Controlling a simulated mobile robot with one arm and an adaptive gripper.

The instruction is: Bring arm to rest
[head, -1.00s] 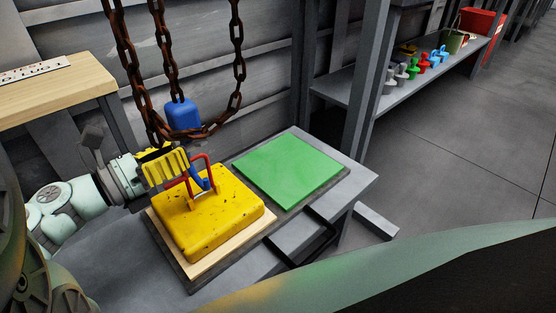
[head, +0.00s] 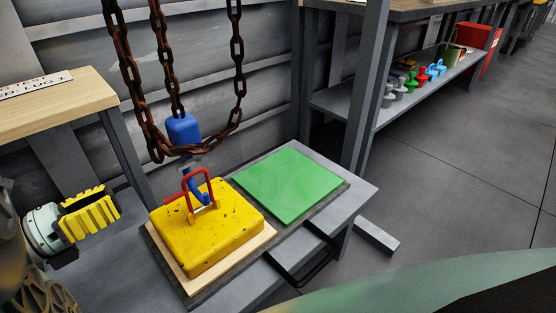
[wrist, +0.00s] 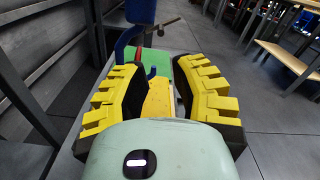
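My gripper (head: 92,213) is at the left of the head view, apart from the yellow block and to its left. In the wrist view its yellow-padded fingers (wrist: 158,98) stand wide apart with nothing held between them. The yellow block (head: 208,232) with a red handle (head: 197,184) rests on a wooden board on the low grey table. A blue hook (head: 183,130) hangs from rusty chains, and its lower end is at the red handle. The block also shows between the fingers in the wrist view (wrist: 159,99), farther off.
A green plate (head: 291,181) lies beside the block on the grey table (head: 362,182). A wooden-topped table (head: 50,90) stands at the left. A shelf (head: 385,112) at the right holds several coloured pieces. A red box (head: 478,42) stands beyond. The floor at the right is clear.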

